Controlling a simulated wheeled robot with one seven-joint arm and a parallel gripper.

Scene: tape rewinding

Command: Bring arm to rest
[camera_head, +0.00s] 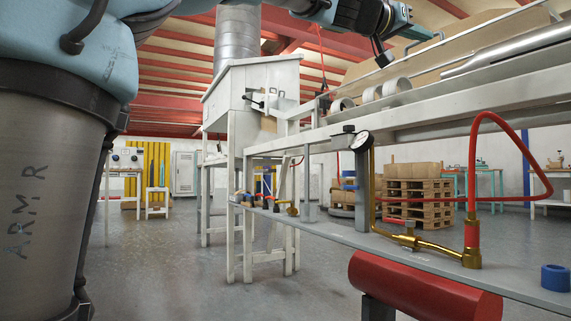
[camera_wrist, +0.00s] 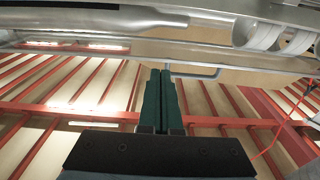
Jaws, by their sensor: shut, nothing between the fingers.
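My gripper (camera_head: 420,36) is at the top right of the head view, above the long white machine frame (camera_head: 440,112). In the wrist view its two dark green fingers (camera_wrist: 160,74) are together with nothing between them. A thin bent metal rod (camera_wrist: 205,74) shows just beyond the fingertips; I cannot tell whether they touch it. White rolls (camera_head: 397,87) lie in the machine's trough below the gripper, and some show at the upper right of the wrist view (camera_wrist: 262,32).
A silver tube (camera_head: 515,45) lies along the trough. Below are a shelf (camera_head: 350,238) with a gauge (camera_head: 361,141), a brass pipe (camera_head: 440,247), a red hose (camera_head: 520,142) and a blue ring (camera_head: 555,277). A red cylinder (camera_head: 420,286) hangs underneath. Floor at centre-left is clear.

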